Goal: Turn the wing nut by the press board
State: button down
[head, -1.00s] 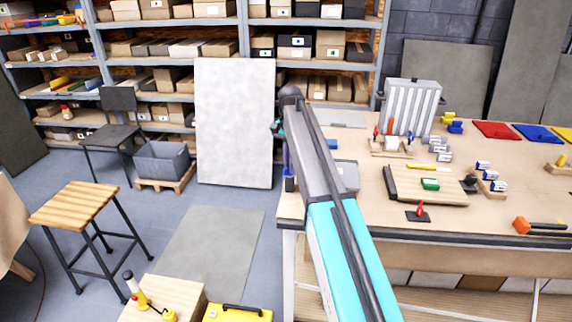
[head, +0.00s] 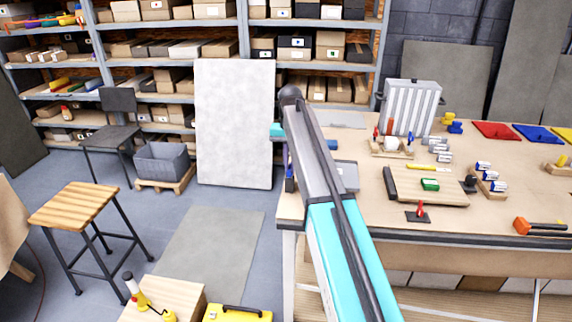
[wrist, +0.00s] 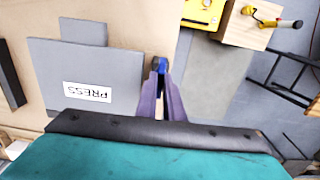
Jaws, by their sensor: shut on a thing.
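The grey press board (wrist: 110,70), with a white label reading PRESS, lies on the bench in the wrist view. Part of it shows beside my arm in the head view (head: 347,172). The blue wing nut (wrist: 162,65) is at the bench edge, just right of the board, with a dark round part beside it. My gripper (wrist: 160,78) has its purple fingers closed together on the wing nut. In the head view my arm hides most of the gripper and the wing nut.
A yellow case (wrist: 202,12) and a wooden block (wrist: 249,30) are beyond the bench edge.

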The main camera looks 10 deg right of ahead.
jog(key=shift+w, duration=0.2)
jog(key=c, duration=1.9)
grip_release()
jog(key=shift+f, duration=0.1)
jog(key=shift+o, duration=0.2)
jog(key=shift+r, duration=0.2)
jog(key=shift+r+p, duration=2.1)
jog(key=shift+r, duration=1.55)
